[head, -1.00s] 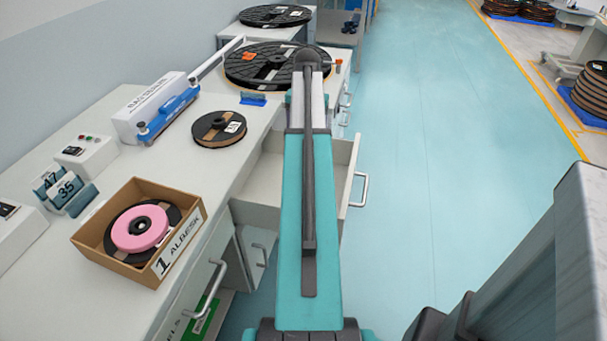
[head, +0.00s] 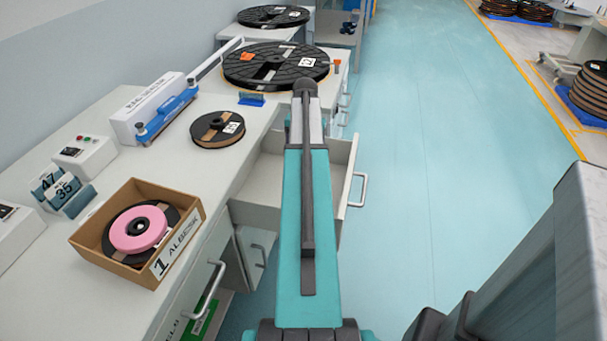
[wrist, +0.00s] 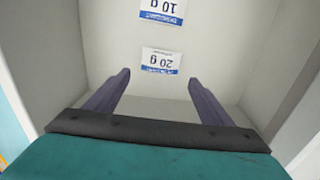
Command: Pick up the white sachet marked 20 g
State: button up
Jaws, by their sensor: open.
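The white sachet marked 20 g (wrist: 161,61) lies flat on the pale floor of the open drawer in the wrist view. It has a blue printed band and reads upside down. My gripper (wrist: 158,80) is open, its two dark fingers spread apart. The sachet shows beyond and between the fingertips, and nothing is held. A second white sachet marked 10 g (wrist: 163,12) lies farther off at the top of the view. In the head view my arm hides the gripper and the sachets.
The open drawer (head: 344,172) has upright walls around the sachets. The bench beside it carries a small black reel (head: 217,128), a bag sealer (head: 148,112) and a cardboard box (head: 192,226) with a pink reel (head: 139,230).

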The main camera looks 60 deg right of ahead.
jog(key=shift+f, duration=0.15)
jog(key=shift+a+f, duration=0.1)
jog(key=shift+f, duration=2.4)
jog(key=c, duration=1)
jog(key=shift+r, duration=0.15)
